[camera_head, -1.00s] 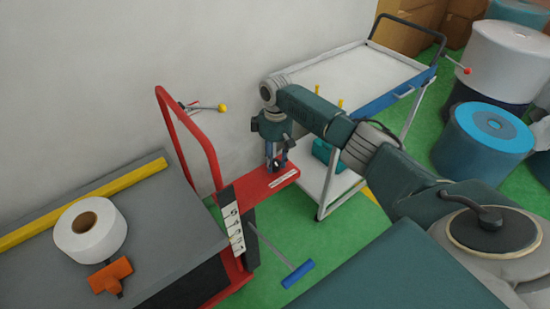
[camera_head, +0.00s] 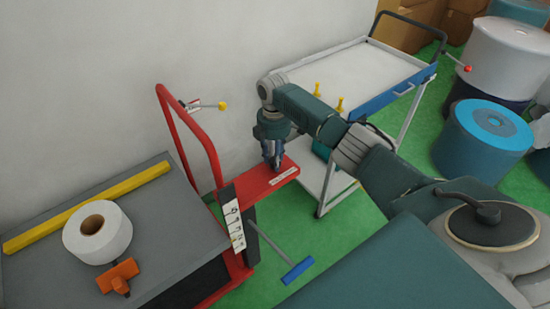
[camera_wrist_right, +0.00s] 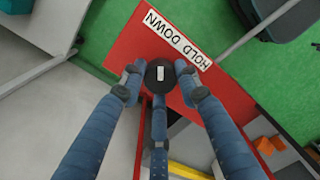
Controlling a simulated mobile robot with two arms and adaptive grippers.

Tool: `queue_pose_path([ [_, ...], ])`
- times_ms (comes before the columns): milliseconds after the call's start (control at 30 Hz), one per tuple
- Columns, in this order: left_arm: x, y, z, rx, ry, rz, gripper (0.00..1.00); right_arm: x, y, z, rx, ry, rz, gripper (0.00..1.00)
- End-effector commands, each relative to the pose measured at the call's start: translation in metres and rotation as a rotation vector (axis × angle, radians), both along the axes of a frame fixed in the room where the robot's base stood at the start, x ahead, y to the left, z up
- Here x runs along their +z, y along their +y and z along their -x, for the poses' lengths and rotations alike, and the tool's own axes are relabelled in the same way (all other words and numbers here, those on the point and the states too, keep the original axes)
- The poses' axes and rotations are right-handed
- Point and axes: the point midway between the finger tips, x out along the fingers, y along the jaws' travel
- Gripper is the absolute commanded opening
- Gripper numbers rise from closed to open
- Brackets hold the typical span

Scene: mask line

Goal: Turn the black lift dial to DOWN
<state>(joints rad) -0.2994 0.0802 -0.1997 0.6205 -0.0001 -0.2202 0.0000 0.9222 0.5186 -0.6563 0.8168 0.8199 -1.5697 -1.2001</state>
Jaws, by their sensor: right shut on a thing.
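The black lift dial (camera_wrist_right: 152,84) is a round knob with a short white mark on top, seen in the right wrist view. It sits on a red arm or plate (camera_wrist_right: 228,100), beside a white label (camera_wrist_right: 178,40) whose words HOLD and DOWN show upside down. The white mark runs upright in that view, and I cannot tell which word it points to. My right gripper (camera_wrist_right: 160,82) is shut around the dial, with its blue fingers on several sides.
A grey-topped cart (camera_head: 170,222) with a red handle (camera_head: 165,95) holds a white roll (camera_head: 118,234), a yellow bar (camera_head: 85,207) and an orange item (camera_head: 117,277). A white trolley (camera_head: 345,75) stands behind my right arm. Blue rolls (camera_head: 484,140) stand at the right on green floor.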

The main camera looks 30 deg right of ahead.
Motion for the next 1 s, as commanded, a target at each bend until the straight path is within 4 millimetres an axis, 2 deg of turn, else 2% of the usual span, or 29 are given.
queue_pose_path([
  [300, 0.0006, -0.0001, 0.0004, 0.000, 0.001, 0.000, 0.37, 0.0031, 0.0030, -0.0036, 0.094, -0.011, -0.005, 0.06],
  [767, 0.0005, -0.0003, 0.0007, -0.001, 0.001, 0.001, 0.37, 0.0029, 0.0036, -0.0035, 0.105, -0.011, -0.006, 0.06],
  [800, 0.0005, -0.0003, 0.0006, -0.001, 0.001, 0.001, 0.37, 0.0029, 0.0037, -0.0035, 0.105, -0.011, -0.006, 0.36],
  [900, 0.0005, -0.0004, 0.0007, -0.001, 0.001, 0.001, 0.37, 0.0023, 0.0031, -0.0029, 0.105, -0.009, -0.005, 0.51],
  [1000, 0.0004, -0.0004, 0.0007, -0.001, 0.001, 0.001, 0.37, 0.0017, 0.0023, -0.0019, 0.104, -0.005, -0.004, 0.51],
])
